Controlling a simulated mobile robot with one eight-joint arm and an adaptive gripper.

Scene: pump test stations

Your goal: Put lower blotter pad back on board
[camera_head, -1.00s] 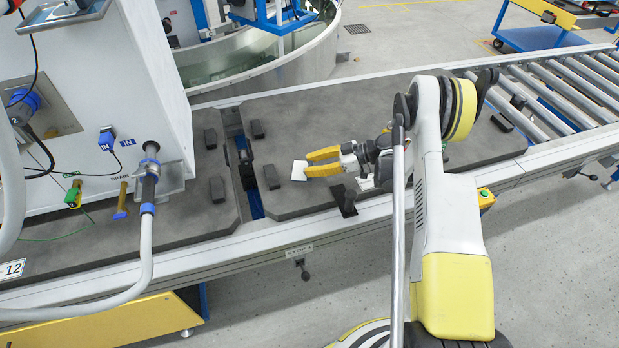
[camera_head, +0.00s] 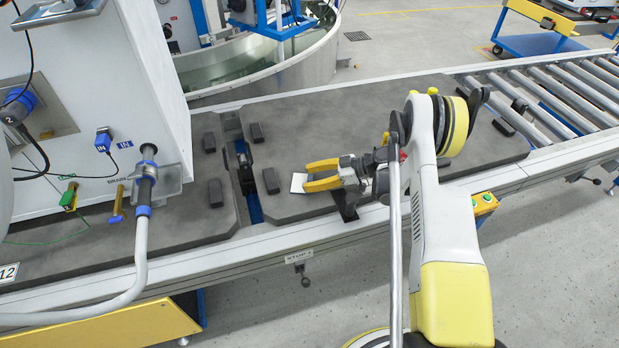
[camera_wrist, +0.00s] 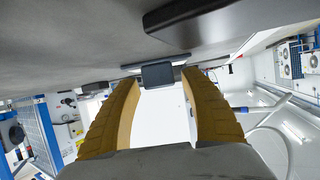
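A small white square pad (camera_head: 298,184) shows at the tips of my gripper (camera_head: 307,177), just above the dark grey board (camera_head: 385,115). The two yellow fingers point left and are level with it. Part of the pad is hidden by the fingers in the head view. I cannot tell whether it touches the board.
A black block (camera_head: 271,181) stands on the board left of the pad. A black bracket (camera_head: 345,205) sits at the board's front edge below my gripper. A second grey board (camera_head: 110,240) carries a white cabinet with hoses at left. Rollers (camera_head: 555,95) lie at right.

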